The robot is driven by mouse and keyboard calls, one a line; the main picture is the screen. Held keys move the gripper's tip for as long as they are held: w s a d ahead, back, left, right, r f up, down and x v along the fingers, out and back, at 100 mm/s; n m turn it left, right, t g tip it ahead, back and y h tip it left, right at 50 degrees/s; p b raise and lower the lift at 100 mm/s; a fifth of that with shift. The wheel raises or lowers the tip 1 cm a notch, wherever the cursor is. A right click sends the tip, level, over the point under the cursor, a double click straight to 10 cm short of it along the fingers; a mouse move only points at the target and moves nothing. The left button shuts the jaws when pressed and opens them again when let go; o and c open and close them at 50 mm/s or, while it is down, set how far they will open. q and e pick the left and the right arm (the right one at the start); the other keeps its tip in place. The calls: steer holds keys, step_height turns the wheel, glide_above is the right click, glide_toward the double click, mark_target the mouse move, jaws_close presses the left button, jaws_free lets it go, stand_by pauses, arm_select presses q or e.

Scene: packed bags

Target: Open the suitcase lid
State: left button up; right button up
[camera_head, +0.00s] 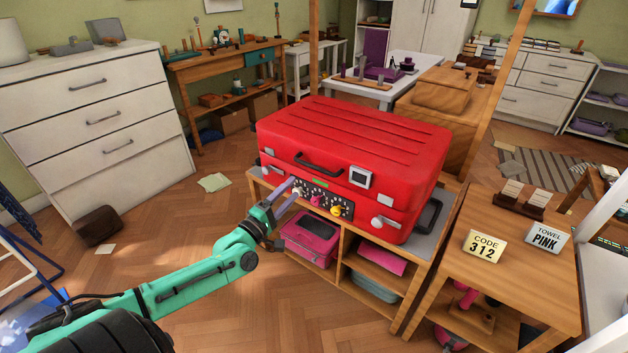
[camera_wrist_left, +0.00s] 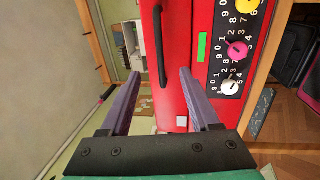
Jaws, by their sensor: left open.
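The red suitcase (camera_head: 350,135) lies on a wooden shelf unit with its lid (camera_head: 365,120) closed. A black handle (camera_head: 318,165) and a small white-framed display (camera_head: 360,177) are on its front. A black dial panel (camera_head: 325,200) carries white, pink and yellow knobs. The left wrist view shows the white knob (camera_wrist_left: 229,87), the pink knob (camera_wrist_left: 238,50) and a green strip (camera_wrist_left: 202,47). My left gripper (camera_head: 288,194) is open and empty at the panel's left end. In its wrist view, the fingers (camera_wrist_left: 160,73) point at the suitcase front, beside the knobs. My right gripper is not in view.
Below the suitcase are shelves (camera_head: 375,263) with a pink case (camera_head: 310,240). The floor in front is clear.

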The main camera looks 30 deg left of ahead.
arm_select(q)
steer(key=w+r+b, duration=0.1)
steer(key=w+b, duration=0.1)
steer(key=w, duration=0.7)
steer(key=shift+w+d+r, duration=0.25)
steer(key=shift+w+d, duration=0.05)
steer(key=shift+w, duration=0.05)
jaws_close()
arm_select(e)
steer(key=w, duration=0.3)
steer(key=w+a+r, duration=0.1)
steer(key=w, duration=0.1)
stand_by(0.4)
